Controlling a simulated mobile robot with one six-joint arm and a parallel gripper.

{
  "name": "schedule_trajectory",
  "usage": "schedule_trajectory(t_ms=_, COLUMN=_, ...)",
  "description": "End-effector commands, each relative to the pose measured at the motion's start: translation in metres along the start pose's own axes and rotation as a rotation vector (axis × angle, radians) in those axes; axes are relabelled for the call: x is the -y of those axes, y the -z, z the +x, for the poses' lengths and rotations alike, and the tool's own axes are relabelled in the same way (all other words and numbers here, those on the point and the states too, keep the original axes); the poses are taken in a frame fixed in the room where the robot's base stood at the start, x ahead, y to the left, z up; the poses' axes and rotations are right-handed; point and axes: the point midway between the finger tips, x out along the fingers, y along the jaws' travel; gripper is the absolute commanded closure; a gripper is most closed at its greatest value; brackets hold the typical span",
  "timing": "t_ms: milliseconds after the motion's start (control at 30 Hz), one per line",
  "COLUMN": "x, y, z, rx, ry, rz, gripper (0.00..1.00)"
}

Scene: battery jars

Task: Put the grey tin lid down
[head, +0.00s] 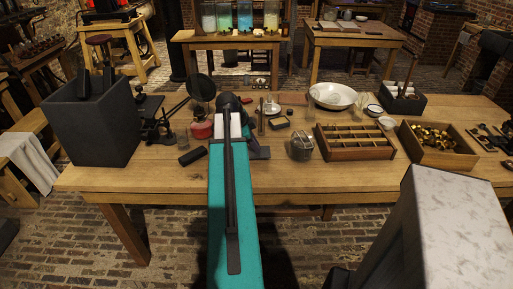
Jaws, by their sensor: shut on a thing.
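I cannot make out the grey tin lid in the head view. My teal arm reaches up the middle of the picture over the table, and its far end has a dark rounded joint. My gripper is hidden behind this arm, so its fingers and anything between them do not show. The wooden table (130,179) lies under and beyond the arm. A small dark grey piece shows just right of the arm's end, but I cannot tell what it is.
A large dark box (92,132) stands at the table's left. A glass jar (301,146), a divided wooden tray (352,155) and a box of brass pieces (437,158) stand right of the arm. A white dish (333,95) lies behind.

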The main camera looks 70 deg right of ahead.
Motion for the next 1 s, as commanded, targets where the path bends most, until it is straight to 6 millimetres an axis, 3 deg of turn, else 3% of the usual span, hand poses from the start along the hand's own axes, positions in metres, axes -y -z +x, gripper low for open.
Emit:
schedule_trajectory(t_ms=100, x=0.014, y=0.004, z=0.005, rx=0.000, ry=0.000, rz=0.001, gripper=1.00)
schedule_trajectory(t_ms=267, x=0.021, y=0.007, z=0.010, rx=0.000, ry=0.000, rz=0.001, gripper=1.00)
schedule_trajectory(t_ms=700, x=0.021, y=0.006, z=0.012, rx=0.000, ry=-0.001, rz=0.001, gripper=1.00)
schedule_trajectory(t_ms=1000, x=0.015, y=-0.002, z=0.032, rx=-0.001, ry=-0.002, rz=0.000, gripper=1.00)
